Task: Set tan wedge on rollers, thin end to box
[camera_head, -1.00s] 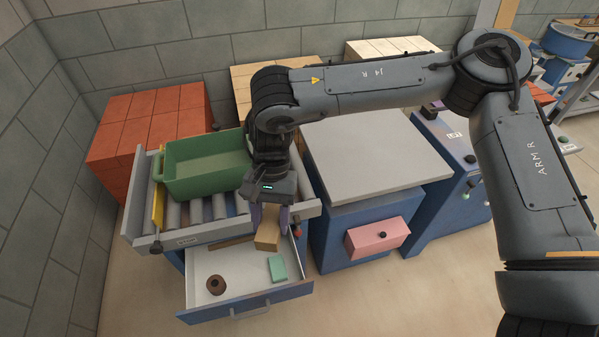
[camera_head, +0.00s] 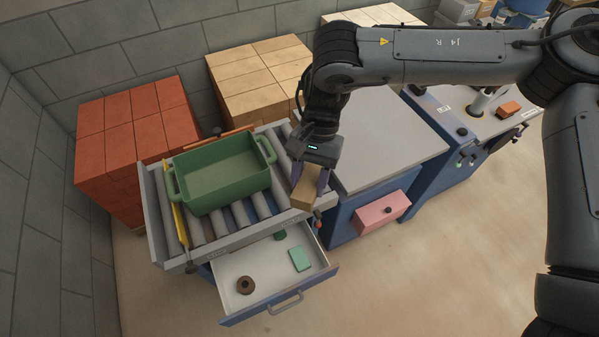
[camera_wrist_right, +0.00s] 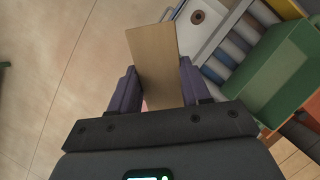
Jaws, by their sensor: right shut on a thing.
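My right gripper (camera_head: 309,180) is shut on the tan wedge (camera_head: 304,194) at the right end of the roller table. The wedge also shows between the two fingers in the right wrist view (camera_wrist_right: 155,62), as a long flat tan face. The grey rollers (camera_head: 243,212) run along the roller table, whose near rail (camera_head: 215,246) is pale grey. The green box (camera_head: 222,177) sits on the rollers, left of the wedge and apart from it. Which end of the wedge is thin I cannot tell. My left gripper is not in view.
An open drawer (camera_head: 230,298) below the rollers holds a brown ring (camera_head: 245,285), a teal block (camera_head: 300,259) and a dark green piece (camera_head: 280,235). Red (camera_head: 137,135) and tan brick stacks (camera_head: 255,80) stand behind.

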